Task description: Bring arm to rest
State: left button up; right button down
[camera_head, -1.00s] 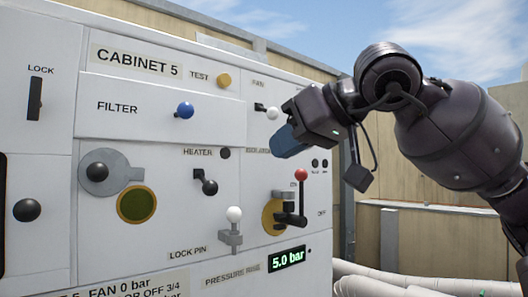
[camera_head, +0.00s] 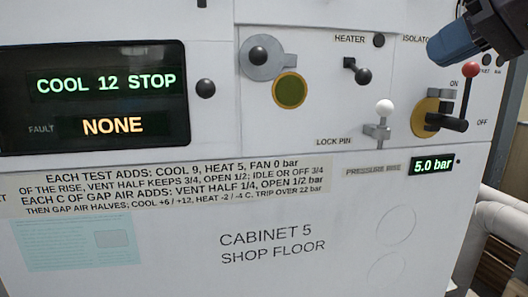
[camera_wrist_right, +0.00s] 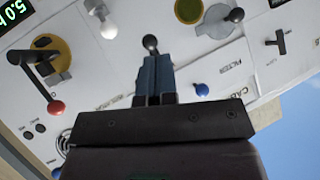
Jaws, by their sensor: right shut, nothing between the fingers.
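My right gripper (camera_head: 440,48) shows at the top right of the head view, blue fingers in front of the cabinet by the isolator label. In the right wrist view its blue fingers (camera_wrist_right: 154,78) are together with nothing between them. A black knob (camera_wrist_right: 150,42) appears just past the fingertips there; whether they touch cannot be told. The white cabinet 5 (camera_head: 270,215) fills most of the head view. My left gripper is not in view.
The heater lever (camera_head: 363,75), white-knobbed lock pin (camera_head: 384,107) and red-knobbed isolator lever (camera_head: 470,70) stick out near the gripper. The left display (camera_head: 105,100) reads COOL 12 STOP, fault NONE. The pressure display (camera_head: 432,165) reads 5.0 bar. Pale pipes (camera_head: 500,220) run at right.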

jog(key=w+a+f+m+g+y, duration=0.25)
jog(key=a+f+m+y, duration=0.2)
jog(key=f+m, duration=0.35)
jog(key=w+a+f+m+g+y, duration=0.2)
jog(key=a+f+m+g+y, duration=0.25)
jog(key=f, duration=0.65)
jog(key=w+d+f+m+t+y, duration=0.1)
jog(key=d+f+m+t, duration=0.2)
jog(key=f+m+t, duration=0.7)
jog(key=w+d+f+m+t, duration=0.15)
jog(key=d+f+m, duration=0.35)
jog(key=m, duration=1.1)
jog(key=s+d+f+m+t+h, duration=0.15)
jog(key=s+f+m+h, duration=0.25)
jog(key=f+m+h, duration=0.5)
jog(key=s+d+f+m+t+h, duration=0.1)
jog(key=s+d+f+m+h, duration=0.25)
jog(key=f+m, duration=1.05)
jog(key=s+a+f+m+g+h, duration=0.1)
jog(key=s+f+m+g+h, duration=0.3)
jog(key=s+f+m, duration=0.7)
jog(key=s+f+g, duration=0.2)
jog(key=s+f, duration=0.1)
jog(key=f, duration=0.1)
jog(key=shift+s+m, duration=0.25)
jog(key=shift+m, duration=0.1)
